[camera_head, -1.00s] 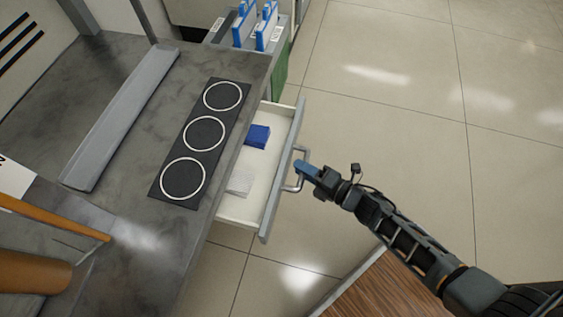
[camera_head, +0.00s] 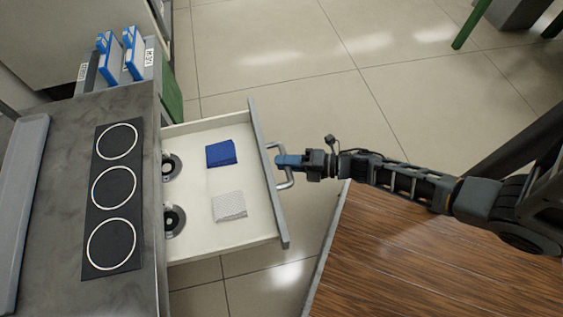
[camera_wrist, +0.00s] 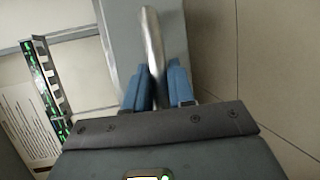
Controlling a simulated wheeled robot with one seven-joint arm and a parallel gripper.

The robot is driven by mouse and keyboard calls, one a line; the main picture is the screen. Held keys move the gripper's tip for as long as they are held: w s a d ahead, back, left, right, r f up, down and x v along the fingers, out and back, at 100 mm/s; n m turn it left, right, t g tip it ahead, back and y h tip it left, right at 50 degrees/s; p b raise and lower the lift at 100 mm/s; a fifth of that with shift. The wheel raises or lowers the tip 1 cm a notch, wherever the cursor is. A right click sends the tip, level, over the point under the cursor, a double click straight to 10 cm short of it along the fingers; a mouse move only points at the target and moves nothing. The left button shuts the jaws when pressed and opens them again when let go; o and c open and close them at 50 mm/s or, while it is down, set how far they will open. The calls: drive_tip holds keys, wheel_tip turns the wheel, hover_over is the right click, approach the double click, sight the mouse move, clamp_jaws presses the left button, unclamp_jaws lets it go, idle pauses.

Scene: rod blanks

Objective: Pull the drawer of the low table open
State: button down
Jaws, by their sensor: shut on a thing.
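The drawer (camera_head: 190,250) of the low table (camera_head: 60,140) stands well out from under the grey tabletop. Its white inside holds a blue folded cloth (camera_head: 221,153), a pale grey cloth (camera_head: 229,206) and two dark round pieces with light centres (camera_head: 173,221) near the table edge. A metal bar handle (camera_head: 286,182) is on the drawer's grey front (camera_head: 268,175). My gripper (camera_head: 283,161) is shut on this handle from the outer side. In the wrist view, the handle (camera_wrist: 152,45) runs down between my blue fingers (camera_wrist: 158,88).
A black strip with three white rings (camera_head: 115,190) and a long grey tray (camera_head: 22,200) lie on the tabletop. Blue-and-white boxes (camera_head: 122,57) stand behind the table. A wood-topped surface (camera_head: 420,260) is at lower right. Tiled floor lies clear beyond the drawer.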

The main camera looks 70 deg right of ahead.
drive_tip(key=c, duration=1.1)
unclamp_jaws()
drive_tip(key=shift+o, duration=0.2)
drive_tip(key=p+v, duration=0.1)
drive_tip(key=v, duration=0.6)
drive_tip(key=shift+s, duration=0.4)
drive_tip(key=shift+r, duration=0.1)
drive_tip(key=shift+r, duration=0.1)
